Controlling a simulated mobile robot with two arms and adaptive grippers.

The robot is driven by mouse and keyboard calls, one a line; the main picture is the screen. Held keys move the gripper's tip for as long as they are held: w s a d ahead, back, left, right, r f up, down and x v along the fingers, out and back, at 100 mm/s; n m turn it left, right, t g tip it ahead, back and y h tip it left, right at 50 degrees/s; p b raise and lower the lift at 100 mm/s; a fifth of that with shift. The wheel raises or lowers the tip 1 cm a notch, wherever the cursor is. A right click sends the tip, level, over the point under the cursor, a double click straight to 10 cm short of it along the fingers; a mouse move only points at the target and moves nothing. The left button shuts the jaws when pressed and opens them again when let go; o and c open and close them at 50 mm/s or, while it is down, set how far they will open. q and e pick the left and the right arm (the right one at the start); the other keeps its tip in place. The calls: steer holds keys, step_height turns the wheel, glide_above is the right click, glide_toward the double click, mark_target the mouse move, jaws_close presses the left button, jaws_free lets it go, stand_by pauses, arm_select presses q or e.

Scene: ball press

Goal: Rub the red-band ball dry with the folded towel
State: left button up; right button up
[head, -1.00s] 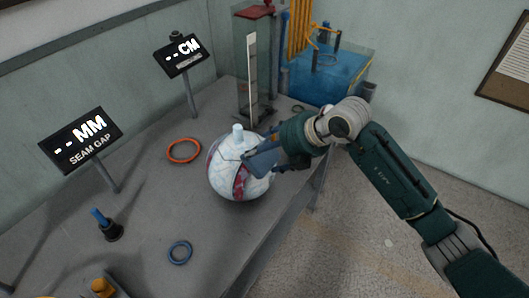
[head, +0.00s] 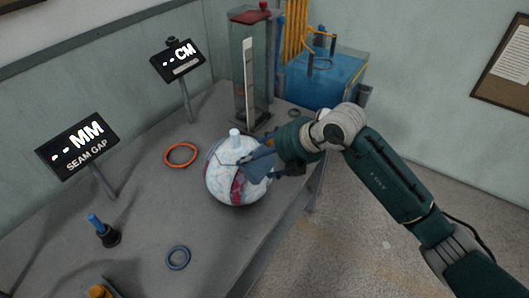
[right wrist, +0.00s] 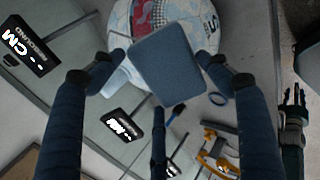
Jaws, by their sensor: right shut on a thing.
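The ball (head: 222,188) is white with blue lines, a dark red band and a pale plug on top. It rests on the grey table. My right gripper (head: 274,161) is shut on the blue-grey folded towel (head: 257,168), on the ball's right side. The towel covers part of the ball and seems to touch it. In the right wrist view the towel (right wrist: 168,62) lies between my fingers, with the ball (right wrist: 205,22) behind it. A dark fingered shape at that view's right edge looks like my left gripper (right wrist: 292,98); its opening is unclear.
An orange ring (head: 180,144) and a blue ring (head: 178,248) lie near the ball. Two display stands, CM (head: 178,60) and MM (head: 78,146), stand left and behind. A clear column (head: 240,75) and blue water tank (head: 335,85) are at the back. The table's right edge is close.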

steer(key=shift+w+d+b, duration=0.3)
steer(key=shift+w+d, duration=0.5)
steer(key=shift+w, duration=0.3)
steer(key=shift+s+a+p, duration=0.5)
steer(key=shift+s+a, duration=0.4)
steer(key=shift+s, duration=0.3)
steer(key=shift+w+d, duration=0.1)
steer(key=shift+w+d+b, duration=0.35)
steer(key=shift+w+d, duration=0.45)
steer(key=shift+w, duration=0.3)
steer(key=shift+s, duration=0.1)
steer(key=shift+s+a+p, duration=0.5)
steer(key=shift+s+a, duration=0.4)
steer(key=shift+s, duration=0.2)
steer(key=shift+w+d+b, duration=0.3)
steer(key=shift+w+d, duration=0.55)
steer(key=shift+w, duration=0.3)
steer(key=shift+s+a+p, duration=0.25)
steer(key=shift+s+a, duration=0.2)
steer(key=shift+s, duration=0.15)
steer(key=shift+s+a+p, duration=0.2)
steer(key=shift+s+a, duration=0.2)
steer(key=shift+s, duration=0.2)
